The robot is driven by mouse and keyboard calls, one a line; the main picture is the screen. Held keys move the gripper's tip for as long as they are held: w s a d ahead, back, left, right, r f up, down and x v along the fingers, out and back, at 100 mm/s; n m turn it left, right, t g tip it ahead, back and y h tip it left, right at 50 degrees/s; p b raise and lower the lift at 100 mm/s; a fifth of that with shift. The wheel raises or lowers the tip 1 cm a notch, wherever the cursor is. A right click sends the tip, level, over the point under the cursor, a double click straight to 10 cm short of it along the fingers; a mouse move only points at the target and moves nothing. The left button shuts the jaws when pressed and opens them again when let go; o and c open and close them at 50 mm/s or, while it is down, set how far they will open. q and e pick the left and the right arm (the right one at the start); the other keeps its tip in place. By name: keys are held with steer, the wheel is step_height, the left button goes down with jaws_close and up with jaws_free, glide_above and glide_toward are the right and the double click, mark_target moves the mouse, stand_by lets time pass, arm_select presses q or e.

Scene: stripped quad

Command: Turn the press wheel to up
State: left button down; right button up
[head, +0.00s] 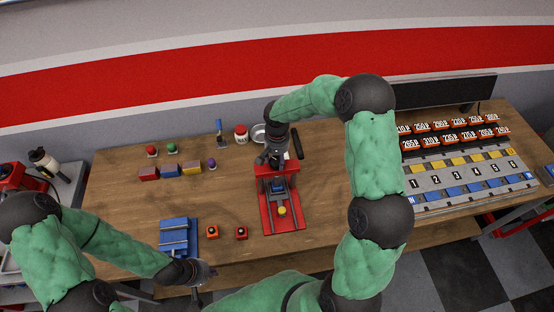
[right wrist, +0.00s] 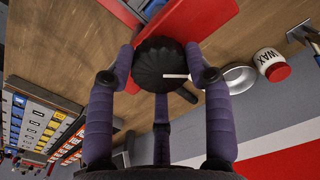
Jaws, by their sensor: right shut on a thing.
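The press wheel is a black ribbed knob (right wrist: 155,52) with a white pointer line, which points to the right in the right wrist view. The fingers of my right gripper (right wrist: 160,75) are closed around its rim. In the head view my right gripper (head: 268,157) reaches down over the back of the red press (head: 265,209) and hides the wheel. A blue block and a yellow piece sit on the press. My left gripper (head: 203,274) is by the table's front edge, away from the press; its fingers are too small to judge.
Blue rails (head: 178,238) and two small red-orange blocks stand left of the press. Several coloured blocks and knobs (head: 171,170) lie farther back. A wax jar (head: 240,134) and a metal bowl (head: 258,133) stand behind it. A numbered grey tray (head: 462,181) fills the right side.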

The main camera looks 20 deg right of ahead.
steer(key=n+b, duration=0.1)
steer(key=n, duration=0.1)
steer(key=shift+f+n, duration=0.1)
steer(key=shift+n, duration=0.2)
steer(key=n+b, duration=0.1)
steer(key=n, duration=0.2)
steer(key=shift+n, duration=0.3)
steer(key=n, duration=0.3)
steer(key=shift+n, duration=0.3)
steer(key=n, duration=0.3)
steer(key=shift+n, duration=0.4)
steer(key=n, duration=0.7)
steer(key=n+p, duration=0.2)
steer(key=n, duration=0.4)
steer(key=shift+n, duration=0.3)
